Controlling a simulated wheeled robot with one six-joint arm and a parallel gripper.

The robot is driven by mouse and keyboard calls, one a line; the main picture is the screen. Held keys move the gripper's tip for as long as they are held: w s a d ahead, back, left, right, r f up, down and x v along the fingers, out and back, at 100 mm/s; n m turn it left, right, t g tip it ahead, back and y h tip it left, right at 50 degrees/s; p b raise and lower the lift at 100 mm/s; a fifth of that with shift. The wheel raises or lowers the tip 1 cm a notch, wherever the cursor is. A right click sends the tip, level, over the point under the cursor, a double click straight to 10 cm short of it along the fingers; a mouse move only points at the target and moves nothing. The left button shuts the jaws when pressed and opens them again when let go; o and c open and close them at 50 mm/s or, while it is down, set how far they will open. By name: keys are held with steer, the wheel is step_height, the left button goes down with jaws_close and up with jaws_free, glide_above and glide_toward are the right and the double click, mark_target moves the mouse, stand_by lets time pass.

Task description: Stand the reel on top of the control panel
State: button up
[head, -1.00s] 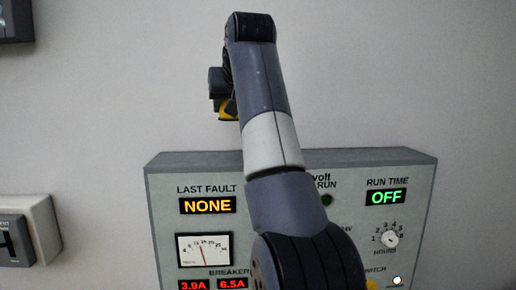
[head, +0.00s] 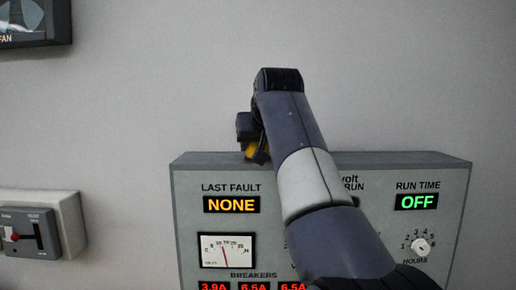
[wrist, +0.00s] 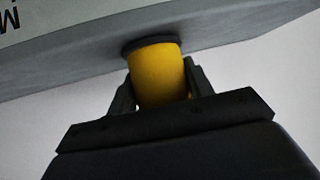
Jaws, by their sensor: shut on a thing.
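The reel is a yellow cylinder with a dark flange; in the wrist view the reel (wrist: 158,76) sits between the fingers of my gripper (wrist: 157,84), which is shut on it. In the wrist view, the flange end is against or very near the grey surface of the control panel (wrist: 235,28); I cannot tell whether they touch. In the head view, the grey control panel (head: 215,173) fills the lower middle and right. My gripper (head: 252,146) is at the panel's top edge, left of centre. The reel (head: 252,149) shows there only as a small yellow patch, mostly hidden by my arm.
A grey switch box (head: 32,235) is on the wall at left, and a dark-framed fan panel (head: 35,37) is at upper left. The wall above the control panel is clear. My arm hides the middle of the panel's face.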

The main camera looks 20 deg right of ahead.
steer(key=shift+f, duration=0.1)
steer(key=o, duration=1.2)
steer(key=shift+f, duration=0.1)
steer(key=shift+c, duration=0.2)
steer(key=shift+s+r, duration=0.15)
steer(key=shift+r, duration=0.2)
steer(key=v, duration=1.1)
steer(key=shift+s, duration=0.3)
steer(key=shift+r, duration=0.15)
